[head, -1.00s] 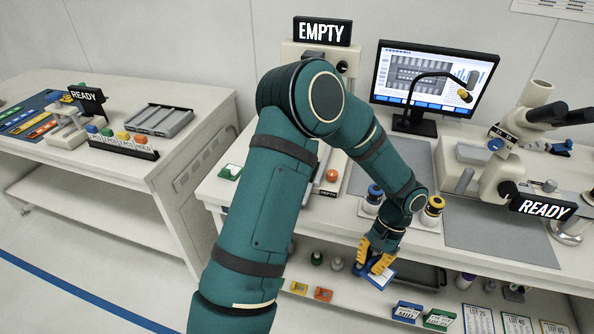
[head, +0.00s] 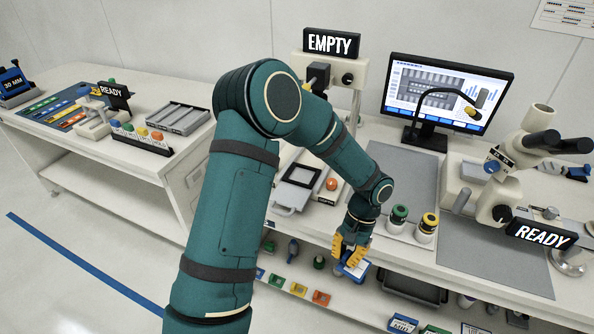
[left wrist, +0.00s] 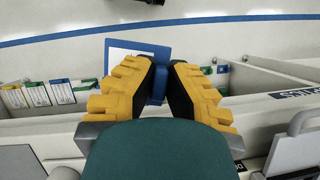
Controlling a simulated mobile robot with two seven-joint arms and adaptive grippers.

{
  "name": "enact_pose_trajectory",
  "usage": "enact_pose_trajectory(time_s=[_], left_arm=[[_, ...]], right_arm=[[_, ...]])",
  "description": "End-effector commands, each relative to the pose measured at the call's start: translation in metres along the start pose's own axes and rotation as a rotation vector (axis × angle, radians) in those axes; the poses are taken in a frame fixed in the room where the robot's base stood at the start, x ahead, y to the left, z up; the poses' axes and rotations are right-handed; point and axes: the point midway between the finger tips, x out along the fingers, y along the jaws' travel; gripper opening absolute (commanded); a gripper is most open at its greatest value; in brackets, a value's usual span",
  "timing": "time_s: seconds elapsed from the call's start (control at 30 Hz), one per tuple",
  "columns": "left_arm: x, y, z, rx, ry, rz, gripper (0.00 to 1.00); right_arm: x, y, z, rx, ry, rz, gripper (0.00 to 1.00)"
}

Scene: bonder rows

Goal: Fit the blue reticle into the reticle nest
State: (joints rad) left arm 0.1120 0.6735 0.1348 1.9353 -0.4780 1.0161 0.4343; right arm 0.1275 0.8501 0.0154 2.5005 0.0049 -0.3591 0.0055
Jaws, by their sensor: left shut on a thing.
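My left gripper (head: 350,257) is shut on the blue reticle (head: 355,269), a blue-edged plate with a white face, just off the front edge of the bench. In the left wrist view the reticle (left wrist: 162,52) sticks out past the yellow fingertips (left wrist: 160,78); the fingers hide part of it. What looks like the reticle nest (head: 301,174), a light plate with a dark square frame, sits on the bench left of the gripper, under the EMPTY sign (head: 331,43). No reticle shows in it. My right gripper is not in view.
Green-capped (head: 398,217) and yellow-capped (head: 427,227) jars stand right of my wrist. An orange button (head: 331,184) is beside the nest. A microscope (head: 500,185) stands at right. The shelf below holds several small coloured items. A grey mat (head: 490,255) is clear.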

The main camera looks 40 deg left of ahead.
Motion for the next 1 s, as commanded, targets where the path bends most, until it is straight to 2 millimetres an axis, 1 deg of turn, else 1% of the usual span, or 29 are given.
enact_pose_trajectory(time_s=[0.03, 0.23, 0.37, 0.67, 0.7, 0.87, 1.0], left_arm=[[-0.009, 0.000, 0.004, -0.001, -0.001, 0.000, 0.00], [-0.025, 0.000, 0.011, -0.001, -0.001, 0.000, 0.00], [-0.020, 0.000, 0.009, 0.001, -0.003, -0.002, 0.00], [-0.021, -0.001, 0.009, -0.002, 0.000, -0.001, 0.00], [-0.021, -0.010, 0.009, -0.043, 0.000, 0.017, 0.00], [-0.024, -0.033, 0.009, -0.168, 0.001, 0.070, 0.00], [-0.027, -0.057, 0.010, -0.295, 0.003, 0.123, 0.00]], right_arm=[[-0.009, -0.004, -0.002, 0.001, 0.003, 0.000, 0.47], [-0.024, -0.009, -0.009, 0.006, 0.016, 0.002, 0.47], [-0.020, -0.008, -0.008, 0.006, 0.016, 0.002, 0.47], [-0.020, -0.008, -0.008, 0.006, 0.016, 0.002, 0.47], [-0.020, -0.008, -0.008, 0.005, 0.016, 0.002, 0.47], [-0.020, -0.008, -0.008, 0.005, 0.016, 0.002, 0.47], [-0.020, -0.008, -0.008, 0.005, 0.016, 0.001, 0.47]])
